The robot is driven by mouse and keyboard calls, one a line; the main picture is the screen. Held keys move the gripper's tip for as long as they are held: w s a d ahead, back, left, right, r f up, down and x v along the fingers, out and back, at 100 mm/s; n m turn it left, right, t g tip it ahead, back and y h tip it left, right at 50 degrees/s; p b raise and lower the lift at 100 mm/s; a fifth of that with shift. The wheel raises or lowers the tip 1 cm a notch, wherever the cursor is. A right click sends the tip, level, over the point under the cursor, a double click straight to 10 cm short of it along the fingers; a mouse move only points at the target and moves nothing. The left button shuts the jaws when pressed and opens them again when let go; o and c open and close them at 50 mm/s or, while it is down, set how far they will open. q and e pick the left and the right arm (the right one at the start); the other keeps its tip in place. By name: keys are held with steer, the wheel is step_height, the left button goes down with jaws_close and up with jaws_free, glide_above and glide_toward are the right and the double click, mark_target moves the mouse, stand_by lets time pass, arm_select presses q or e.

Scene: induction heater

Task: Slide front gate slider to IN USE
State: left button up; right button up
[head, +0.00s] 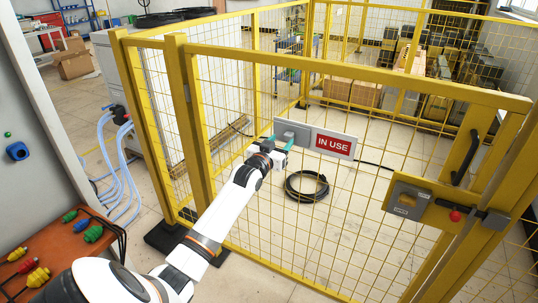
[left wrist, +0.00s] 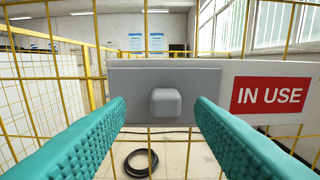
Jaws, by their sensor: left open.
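The front gate slider is a grey plate with a square knob (left wrist: 165,102). It covers the left part of a white sign board (left wrist: 235,77) on the yellow mesh gate. The red IN USE label (head: 333,144) is uncovered on the right part of the board; it also shows in the left wrist view (left wrist: 270,95). My left gripper (head: 277,143) is at the slider, open, with its teal fingers on either side of the knob in the left wrist view. A gap shows on each side, and I cannot tell how deep the fingers reach. My right gripper is not in view.
The yellow gate (head: 345,76) stands across the space before me. A grey latch box (head: 407,200) and a black handle (head: 465,157) are at its right side. A coiled black cable (head: 307,187) lies on the floor behind the mesh. An orange table (head: 70,245) with colored connectors is at left.

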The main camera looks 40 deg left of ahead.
arm_select(q)
steer(key=b+v, duration=0.1)
steer(key=v, duration=0.7)
steer(key=shift+s, duration=0.25)
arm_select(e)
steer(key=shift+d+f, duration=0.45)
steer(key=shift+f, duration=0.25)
